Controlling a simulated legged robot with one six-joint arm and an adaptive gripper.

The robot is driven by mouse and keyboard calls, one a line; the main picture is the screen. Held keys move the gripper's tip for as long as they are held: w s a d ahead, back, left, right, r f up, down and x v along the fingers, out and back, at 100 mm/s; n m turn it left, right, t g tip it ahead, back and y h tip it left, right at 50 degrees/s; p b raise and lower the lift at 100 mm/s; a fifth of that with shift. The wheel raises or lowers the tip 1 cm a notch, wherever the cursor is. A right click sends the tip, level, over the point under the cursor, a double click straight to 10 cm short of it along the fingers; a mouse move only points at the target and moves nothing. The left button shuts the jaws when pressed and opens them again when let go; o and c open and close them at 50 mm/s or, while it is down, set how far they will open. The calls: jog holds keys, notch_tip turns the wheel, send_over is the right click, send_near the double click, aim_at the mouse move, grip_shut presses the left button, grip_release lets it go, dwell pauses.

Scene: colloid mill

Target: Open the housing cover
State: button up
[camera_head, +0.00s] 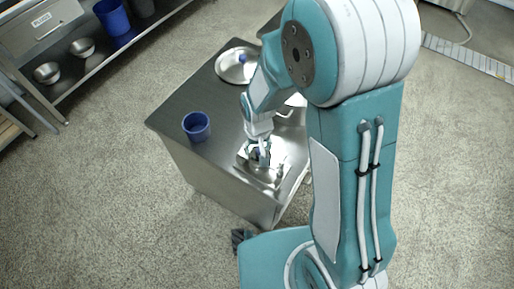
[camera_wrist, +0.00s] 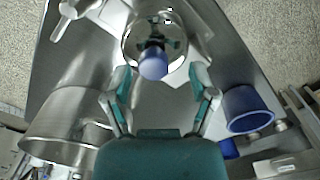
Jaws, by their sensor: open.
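The housing cover (camera_wrist: 135,38) is a shiny round steel piece with a blue knob (camera_wrist: 153,62), at the top middle of the wrist view. My gripper (camera_wrist: 160,76) is open, with one finger on each side of the knob and clear space between. The cover's surface mirrors the gripper. In the head view my gripper (camera_head: 262,153) points down over the steel mill (camera_head: 268,178) at the front of the bench. There it hides most of the cover and knob, and I cannot tell how high it is above them.
The steel bench (camera_head: 215,90) also bears a blue cup (camera_head: 196,127) at left and a round steel lid (camera_head: 231,73) with a blue knob at the back. A large steel vessel (camera_wrist: 75,115) shows left in the wrist view. A shelf (camera_head: 90,68) with bowls stands upper left.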

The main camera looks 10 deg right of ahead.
jog(key=shift+d+f, duration=0.35)
jog(key=shift+d, duration=0.2)
jog(key=shift+a, duration=0.35)
grip_shut()
jog(key=shift+d, duration=0.1)
